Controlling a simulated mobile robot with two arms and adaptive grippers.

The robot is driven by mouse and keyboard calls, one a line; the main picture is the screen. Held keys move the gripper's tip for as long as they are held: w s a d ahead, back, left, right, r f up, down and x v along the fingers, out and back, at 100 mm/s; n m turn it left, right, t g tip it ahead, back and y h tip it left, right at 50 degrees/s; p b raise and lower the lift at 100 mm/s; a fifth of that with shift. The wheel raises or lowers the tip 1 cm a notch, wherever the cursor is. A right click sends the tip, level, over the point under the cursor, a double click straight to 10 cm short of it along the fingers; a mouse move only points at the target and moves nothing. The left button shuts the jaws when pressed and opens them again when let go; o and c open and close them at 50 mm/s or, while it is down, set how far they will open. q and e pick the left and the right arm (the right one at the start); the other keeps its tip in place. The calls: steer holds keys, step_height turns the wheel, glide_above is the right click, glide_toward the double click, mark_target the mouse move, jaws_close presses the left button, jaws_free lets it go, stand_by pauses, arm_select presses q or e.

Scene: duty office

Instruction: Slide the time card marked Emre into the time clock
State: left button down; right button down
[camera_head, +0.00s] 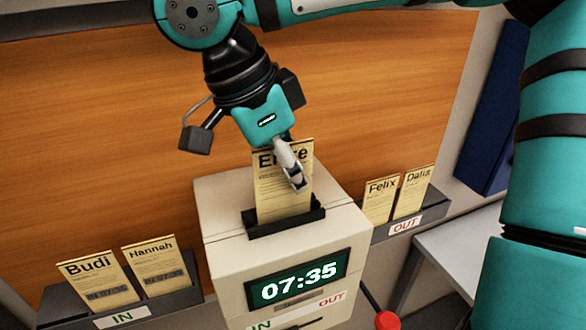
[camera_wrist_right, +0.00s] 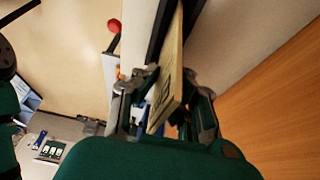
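The tan time card marked Emre (camera_head: 270,201) stands upright, tilted a little, with its lower edge in the black slot (camera_head: 286,222) on top of the time clock (camera_head: 223,222). My right gripper (camera_head: 297,182) reaches down from above and is shut on the card's upper part. One finger covers part of the name in the head view; the other is hidden behind the card. In the right wrist view the card (camera_wrist_right: 172,88) runs between the two fingers (camera_wrist_right: 170,75). The clock's display reads 07:35. My left gripper is not in view.
The IN rack (camera_head: 175,298) at left holds the Budi (camera_head: 98,281) and Hannah (camera_head: 155,264) cards. The OUT rack (camera_head: 422,215) at right holds the Felix (camera_head: 379,199) and Dalia (camera_head: 411,194) cards. A red knob (camera_head: 387,321) is at the lower right. A wooden wall (camera_head: 100,130) rises behind.

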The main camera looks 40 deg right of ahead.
steer(key=shift+f+b, duration=0.8)
steer(key=shift+f, duration=0.35)
steer(key=c, duration=1.4)
jaws_free()
